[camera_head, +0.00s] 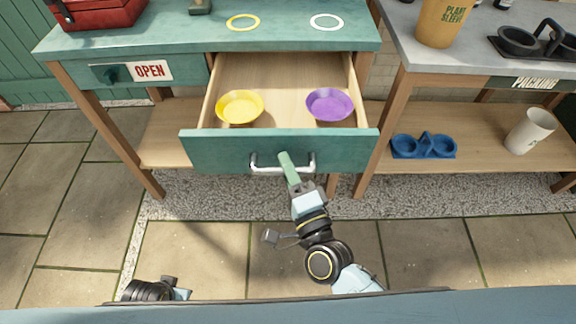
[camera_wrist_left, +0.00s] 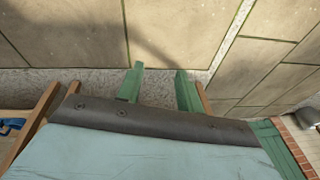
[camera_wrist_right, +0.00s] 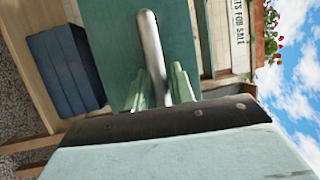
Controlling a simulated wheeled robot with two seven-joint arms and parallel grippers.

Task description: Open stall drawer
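The stall drawer (camera_head: 270,153) has a teal front and stands pulled well out from the teal stall (camera_head: 290,38). A yellow dish (camera_head: 240,107) and a purple dish (camera_head: 330,104) sit inside it. My right gripper (camera_head: 286,158) is at the silver bar handle (camera_head: 258,169). In the right wrist view, the handle (camera_wrist_right: 151,45) runs between the two green fingers of my right gripper (camera_wrist_right: 158,84), which are close against its sides. My left gripper (camera_wrist_left: 160,80) is open and empty in its wrist view. Its fingers are not visible in the head view.
An OPEN sign (camera_head: 150,70) is on the stall's left front. A red toolbox (camera_head: 98,14) and two rings, yellow (camera_head: 243,22) and white (camera_head: 327,22), lie on top. The packing table (camera_head: 420,50) stands at the right. The paved floor in front is clear.

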